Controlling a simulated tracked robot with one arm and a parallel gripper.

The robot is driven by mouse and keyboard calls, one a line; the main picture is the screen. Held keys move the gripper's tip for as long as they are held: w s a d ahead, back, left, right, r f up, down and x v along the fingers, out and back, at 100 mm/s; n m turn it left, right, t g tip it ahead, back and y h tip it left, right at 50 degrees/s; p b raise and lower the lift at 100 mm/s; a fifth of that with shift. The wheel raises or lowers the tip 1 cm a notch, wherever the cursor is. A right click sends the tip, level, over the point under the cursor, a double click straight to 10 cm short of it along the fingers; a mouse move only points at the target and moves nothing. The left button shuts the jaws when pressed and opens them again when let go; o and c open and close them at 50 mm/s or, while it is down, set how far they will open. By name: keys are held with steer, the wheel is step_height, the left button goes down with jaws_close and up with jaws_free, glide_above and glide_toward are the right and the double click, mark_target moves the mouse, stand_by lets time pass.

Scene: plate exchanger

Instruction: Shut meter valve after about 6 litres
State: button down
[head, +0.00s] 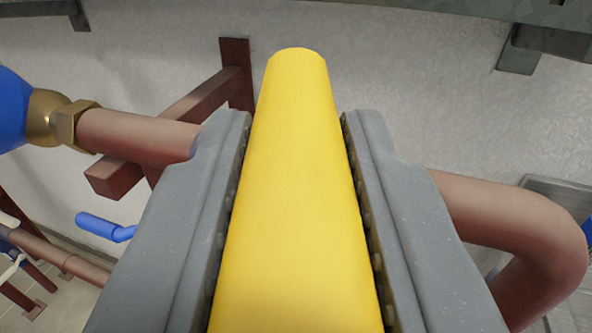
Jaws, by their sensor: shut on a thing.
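A yellow handle (293,180) fills the middle of the head view and runs from the bottom edge up toward the wall. My gripper (296,150) has its two grey jaws on either side of the handle, shut on it. The far rounded end of the handle sticks out past the jaw tips. The valve body and any meter face are not visible; the jaws and handle hide what lies behind them.
A copper-coloured pipe (140,136) with a brass nut (75,124) and a blue part lies left. A pipe bend (530,235) lies right. A brown bracket (205,100) stands behind, and a blue lever (100,226) is lower left. The pale wall (430,100) is behind.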

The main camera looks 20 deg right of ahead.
steer(key=shift+r, duration=0.3)
steer(key=c, duration=1.2)
jaws_free()
steer(key=shift+w, duration=0.1)
steer(key=shift+f, duration=0.15)
steer(key=b+v, duration=0.1)
steer(key=v, duration=1.3)
steer(key=shift+w+f, duration=0.1)
steer(key=shift+w, duration=0.05)
